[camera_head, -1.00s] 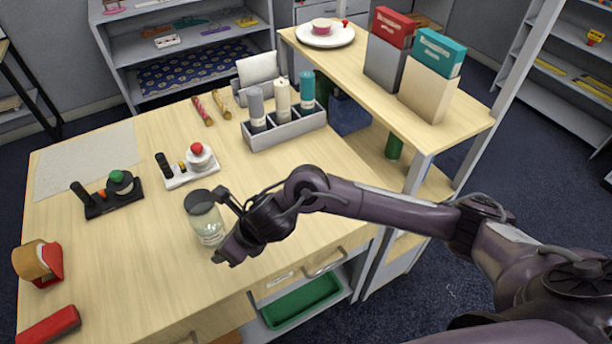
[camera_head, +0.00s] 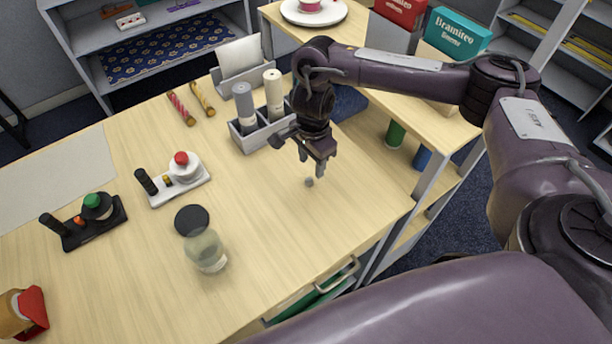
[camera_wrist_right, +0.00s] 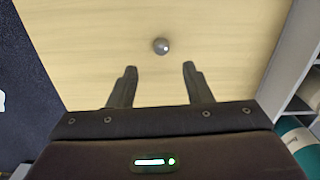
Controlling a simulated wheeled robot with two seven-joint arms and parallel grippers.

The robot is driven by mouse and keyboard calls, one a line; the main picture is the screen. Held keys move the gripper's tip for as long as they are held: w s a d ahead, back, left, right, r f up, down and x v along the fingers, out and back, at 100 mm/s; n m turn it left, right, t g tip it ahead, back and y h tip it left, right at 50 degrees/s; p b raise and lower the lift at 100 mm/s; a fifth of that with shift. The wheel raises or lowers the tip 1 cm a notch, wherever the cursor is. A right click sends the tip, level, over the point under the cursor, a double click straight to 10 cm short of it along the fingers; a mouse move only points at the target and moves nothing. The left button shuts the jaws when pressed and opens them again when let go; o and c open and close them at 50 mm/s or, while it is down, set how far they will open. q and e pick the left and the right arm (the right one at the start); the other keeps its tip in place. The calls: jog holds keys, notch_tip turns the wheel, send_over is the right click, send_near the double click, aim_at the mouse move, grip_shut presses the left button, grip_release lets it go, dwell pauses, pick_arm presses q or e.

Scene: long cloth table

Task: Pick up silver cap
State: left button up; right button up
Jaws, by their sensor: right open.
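A small round grey cap (camera_head: 309,182), silver-looking and almost ball-like, lies on the bare wood table near its right edge. It also shows in the right wrist view (camera_wrist_right: 160,46), just beyond the fingertips and midway between them. My right gripper (camera_head: 312,165) points down just above the cap, open and empty. In the right wrist view its two fingers (camera_wrist_right: 160,68) are spread apart, with a gap between them and the cap. My left gripper is not in view.
A grey divided holder (camera_head: 252,140) with upright bottles is behind my right gripper. A white stand (camera_head: 190,188) and a black stand (camera_head: 102,228) are farther left. The table around the cap is clear.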

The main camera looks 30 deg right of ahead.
aim_at(309, 179)
jog(key=f, duration=0.2)
jog(key=shift+s+a+f, duration=0.2)
jog(key=shift+s+f, duration=0.05)
jog(key=shift+f, duration=0.1)
jog(key=shift+w+a+f, duration=0.1)
jog(key=shift+w+f, duration=0.05)
jog(key=shift+f, duration=0.45)
jog(key=shift+w+f, duration=0.15)
jog(key=shift+f, duration=1)
jog(key=c, duration=0.3)
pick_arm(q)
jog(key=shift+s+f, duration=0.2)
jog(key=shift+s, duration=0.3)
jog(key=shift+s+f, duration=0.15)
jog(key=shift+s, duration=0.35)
pick_arm(e)
grip_shut()
